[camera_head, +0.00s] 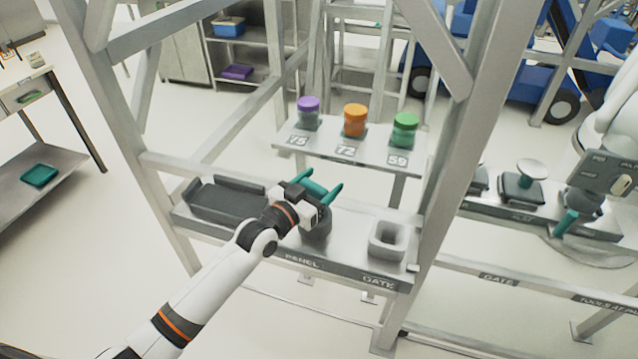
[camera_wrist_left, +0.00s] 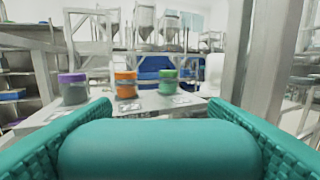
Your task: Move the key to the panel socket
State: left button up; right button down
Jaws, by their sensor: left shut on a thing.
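My left gripper (camera_head: 322,190) has teal fingers and is over the middle of the front shelf. In the left wrist view, its ribbed fingers are shut on a smooth teal cylinder, which I take to be the key (camera_wrist_left: 160,150). The key's lower end is hidden in that view. A dark round piece (camera_head: 317,230) sits below the gripper, above the PANEL label; I cannot tell whether it is the socket or part of the key. My right arm appears at the right edge, with a teal finger-like piece (camera_head: 565,222); its jaw state is unclear.
A dark tray (camera_head: 228,203) lies left on the shelf (camera_head: 345,268). A grey square holder (camera_head: 388,240) stands right. Behind, purple (camera_head: 308,105), orange (camera_head: 355,120) and green-lidded (camera_head: 404,130) jars stand on a raised shelf. Metal frame posts (camera_head: 470,130) flank the shelf.

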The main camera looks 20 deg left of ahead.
pick_arm(q)
jog(key=shift+f+b, duration=0.95)
jog(key=shift+f, duration=0.3)
dwell(0.6)
jog(key=o, duration=1.3)
notch_tip(320, 180, up, 9)
jog(key=p, duration=0.8)
dwell(0.3)
